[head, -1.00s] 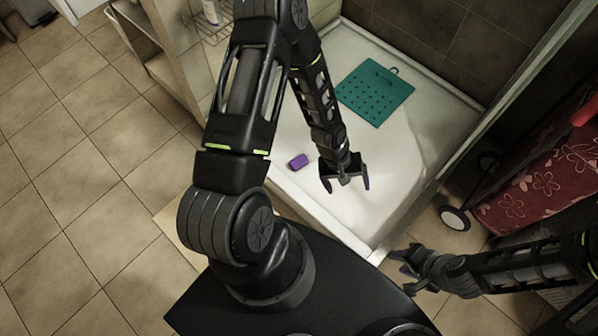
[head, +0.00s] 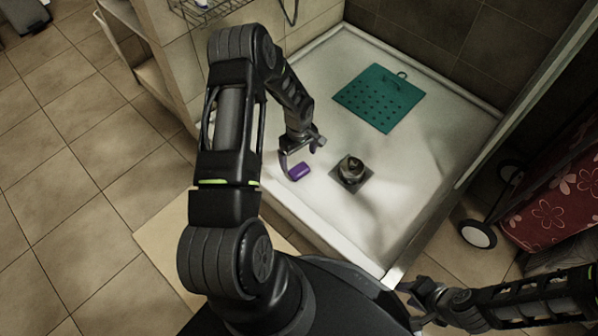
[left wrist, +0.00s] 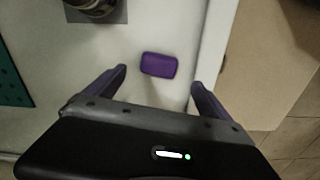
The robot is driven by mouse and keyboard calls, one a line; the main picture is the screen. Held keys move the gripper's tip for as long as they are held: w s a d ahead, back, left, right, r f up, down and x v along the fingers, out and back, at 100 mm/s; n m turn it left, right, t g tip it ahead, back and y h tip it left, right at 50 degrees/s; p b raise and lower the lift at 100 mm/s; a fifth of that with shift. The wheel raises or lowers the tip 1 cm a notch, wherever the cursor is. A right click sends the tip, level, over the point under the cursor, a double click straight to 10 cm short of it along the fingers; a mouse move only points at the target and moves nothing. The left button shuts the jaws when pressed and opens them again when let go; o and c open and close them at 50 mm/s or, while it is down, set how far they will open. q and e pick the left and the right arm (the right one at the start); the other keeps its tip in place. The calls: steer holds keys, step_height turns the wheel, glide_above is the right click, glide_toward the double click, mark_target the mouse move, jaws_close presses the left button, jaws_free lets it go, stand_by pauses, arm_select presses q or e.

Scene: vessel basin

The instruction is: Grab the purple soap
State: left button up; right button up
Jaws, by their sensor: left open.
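The purple soap (head: 299,172) lies on the floor of the white shower basin (head: 430,150), near its front left edge. In the left wrist view the soap (left wrist: 159,65) lies ahead of and between the two finger tips. My left gripper (head: 300,158) is open and empty, right beside the soap in the head view; its fingers also show in the left wrist view (left wrist: 159,80). I cannot tell the exact height above the basin. My right gripper (head: 408,292) is outside the basin at the lower right; its jaws are too small and dark to read.
A dark round vessel (head: 351,168) on a grey square drain plate stands just right of the soap. A teal perforated mat (head: 379,97) lies further back. The basin's raised front rim (head: 330,240) runs close by. A red flowered cart (head: 545,212) stands at the right.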

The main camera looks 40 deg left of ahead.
mark_target(300, 171)
arm_select(q)
steer(key=shift+f+b, duration=0.4)
steer(key=shift+f, duration=0.85)
steer(key=f+b, duration=0.1)
steer(key=f, duration=0.2)
steer(key=f+b, duration=0.1)
steer(key=f, duration=0.1)
steer(key=shift+d+f+b, duration=0.15)
steer(key=shift+d+b, duration=0.15)
steer(key=shift+b, duration=0.05)
steer(key=shift+c, duration=0.4)
steer(key=c, duration=1.4)
